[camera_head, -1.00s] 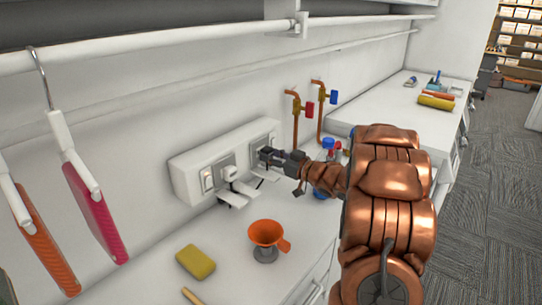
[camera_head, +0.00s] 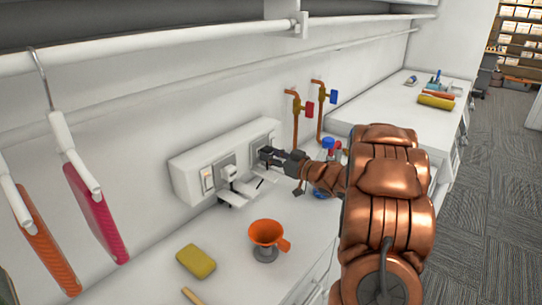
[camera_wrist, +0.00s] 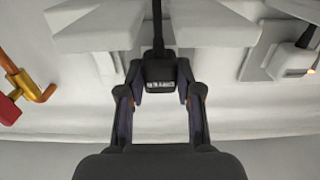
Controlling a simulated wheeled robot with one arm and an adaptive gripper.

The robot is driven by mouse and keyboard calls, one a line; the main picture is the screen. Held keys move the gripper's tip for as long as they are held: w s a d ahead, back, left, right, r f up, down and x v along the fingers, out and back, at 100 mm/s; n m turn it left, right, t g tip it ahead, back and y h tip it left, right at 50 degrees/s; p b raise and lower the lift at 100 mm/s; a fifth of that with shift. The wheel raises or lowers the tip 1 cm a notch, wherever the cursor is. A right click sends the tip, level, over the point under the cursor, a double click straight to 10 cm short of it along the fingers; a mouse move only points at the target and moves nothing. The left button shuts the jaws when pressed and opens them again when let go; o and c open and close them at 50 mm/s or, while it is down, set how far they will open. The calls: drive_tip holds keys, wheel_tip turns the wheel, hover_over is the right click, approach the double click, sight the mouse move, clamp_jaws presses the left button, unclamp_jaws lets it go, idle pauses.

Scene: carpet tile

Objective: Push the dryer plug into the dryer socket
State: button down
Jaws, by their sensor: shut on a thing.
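A black plug (camera_wrist: 160,72) with a black cord is between my gripper's fingertips in the wrist view. My gripper (camera_head: 267,156) is shut on it, at the right-hand socket (camera_head: 258,143) of the white wall box. The fingers (camera_wrist: 160,90) pinch the plug from both sides. In the head view the gripper covers most of the plug and the socket opening. I cannot tell whether the plug's pins are in the socket.
The white wall box (camera_head: 185,178) has another plug (camera_head: 229,173) at its left socket. Open flaps (camera_head: 236,196) stick out below. Copper pipes with valves (camera_head: 296,112) rise to the right. An orange funnel (camera_head: 266,233) and a yellow sponge (camera_head: 196,261) sit on the counter.

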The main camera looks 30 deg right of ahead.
drive_tip(key=shift+w+a, duration=0.2)
drive_tip(key=shift+w, duration=0.4)
idle(0.3)
drive_tip(key=c, duration=0.7)
unclamp_jaws()
drive_tip(key=v, duration=1.2)
